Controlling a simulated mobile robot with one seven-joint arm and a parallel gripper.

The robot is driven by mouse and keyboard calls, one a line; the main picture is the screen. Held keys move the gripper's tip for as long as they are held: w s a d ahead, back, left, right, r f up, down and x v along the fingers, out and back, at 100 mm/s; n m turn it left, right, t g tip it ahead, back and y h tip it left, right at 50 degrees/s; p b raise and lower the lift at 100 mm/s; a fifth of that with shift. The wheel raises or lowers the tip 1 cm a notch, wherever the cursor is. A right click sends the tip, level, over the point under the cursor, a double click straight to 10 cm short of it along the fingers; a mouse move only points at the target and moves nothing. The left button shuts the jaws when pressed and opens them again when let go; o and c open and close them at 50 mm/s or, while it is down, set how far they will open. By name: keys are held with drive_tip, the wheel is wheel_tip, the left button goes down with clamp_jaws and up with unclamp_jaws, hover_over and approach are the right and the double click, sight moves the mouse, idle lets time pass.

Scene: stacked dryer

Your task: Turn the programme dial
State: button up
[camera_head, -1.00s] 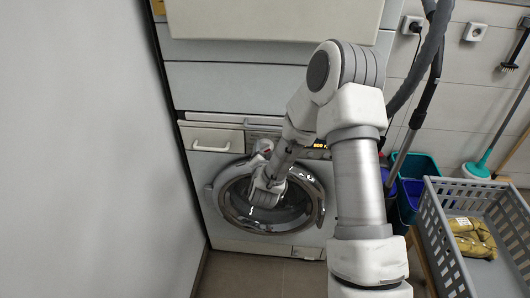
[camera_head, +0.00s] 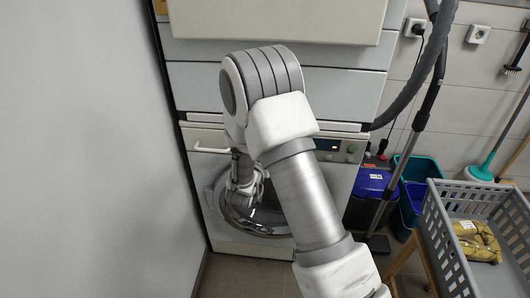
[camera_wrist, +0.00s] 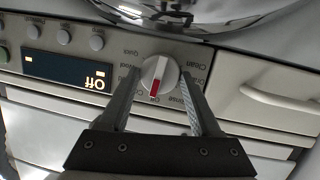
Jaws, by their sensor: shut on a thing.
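The programme dial (camera_wrist: 158,74) is a round pale knob with a red pointer mark, seen upside down in the wrist view. The red mark points down in the picture, towards a small label by my gripper's palm. My gripper (camera_wrist: 160,78) has one finger on each side of the knob and is shut on it. The lit display (camera_wrist: 67,71) beside it reads "Off", inverted. In the head view the dial is hidden behind my arm; the front-loading washing machine (camera_head: 217,225) and its lit panel display (camera_head: 327,145) show there.
Round buttons (camera_wrist: 64,37) and a drawer with a handle (camera_wrist: 270,97) flank the dial. The round door (camera_wrist: 200,10) lies close to the fingertips. In the head view, a grey basket (camera_head: 452,262) and bins (camera_head: 370,184) stand at the right, and a pale wall (camera_head: 80,150) at the left.

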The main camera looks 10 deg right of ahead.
drive_tip(key=shift+n, duration=0.4)
idle(0.3)
drive_tip(key=o, duration=1.4)
drive_tip(key=shift+c, duration=0.2)
drive_tip(key=p+v, duration=0.2)
drive_tip(key=v, duration=1.5)
drive_tip(key=shift+a+p, duration=0.25)
drive_tip(key=shift+p, duration=0.15)
drive_tip(key=shift+s+f, duration=0.15)
